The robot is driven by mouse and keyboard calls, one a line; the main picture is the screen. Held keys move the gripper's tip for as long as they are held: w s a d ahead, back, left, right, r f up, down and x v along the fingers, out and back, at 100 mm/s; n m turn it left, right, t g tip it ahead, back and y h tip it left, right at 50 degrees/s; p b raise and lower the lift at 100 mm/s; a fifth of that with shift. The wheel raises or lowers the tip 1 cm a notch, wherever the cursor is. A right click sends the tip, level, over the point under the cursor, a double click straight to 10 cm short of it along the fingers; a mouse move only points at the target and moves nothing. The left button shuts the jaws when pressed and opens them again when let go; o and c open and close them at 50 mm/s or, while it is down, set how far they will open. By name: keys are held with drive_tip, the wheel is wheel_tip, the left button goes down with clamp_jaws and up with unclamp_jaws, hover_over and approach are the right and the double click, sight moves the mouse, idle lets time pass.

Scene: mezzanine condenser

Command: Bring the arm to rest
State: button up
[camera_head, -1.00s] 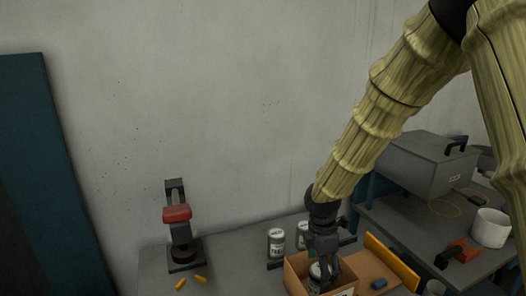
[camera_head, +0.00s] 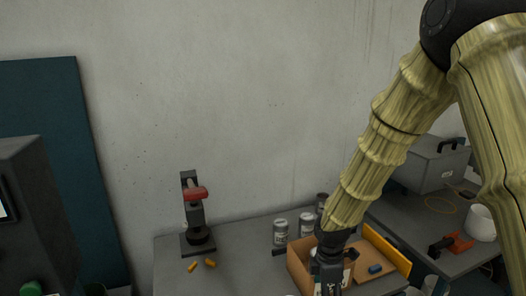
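My arm comes down from the upper right, and my gripper (camera_head: 330,284) is at the bottom of the view, in front of or over the open cardboard box (camera_head: 299,268). Its fingertips are cut off or hidden, so I cannot tell whether it is open or shut. A pale can-like shape shows partly beside the gripper at the box, mostly hidden by it.
Labelled cans (camera_head: 281,232) stand behind the box. A black stand with a red part (camera_head: 195,193) and orange plugs (camera_head: 210,263) are on the left of the bench (camera_head: 240,250). A grey case (camera_head: 437,163) and white cup (camera_head: 481,223) are right. A dark machine (camera_head: 30,215) stands far left.

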drive_tip(key=s+d+f+m+y, duration=0.1)
drive_tip(key=s+f+m+y, duration=0.1)
drive_tip(key=s+f+m, duration=1.65)
drive_tip(key=s+d+f, duration=0.2)
drive_tip(key=s+f, duration=0.3)
drive_tip(key=s, duration=0.2)
drive_tip(key=s+d+f+h, duration=0.1)
drive_tip(key=s+d+f, duration=0.1)
drive_tip(key=s+f, duration=0.3)
drive_tip(key=s, duration=0.2)
drive_tip(key=shift+s, duration=0.35)
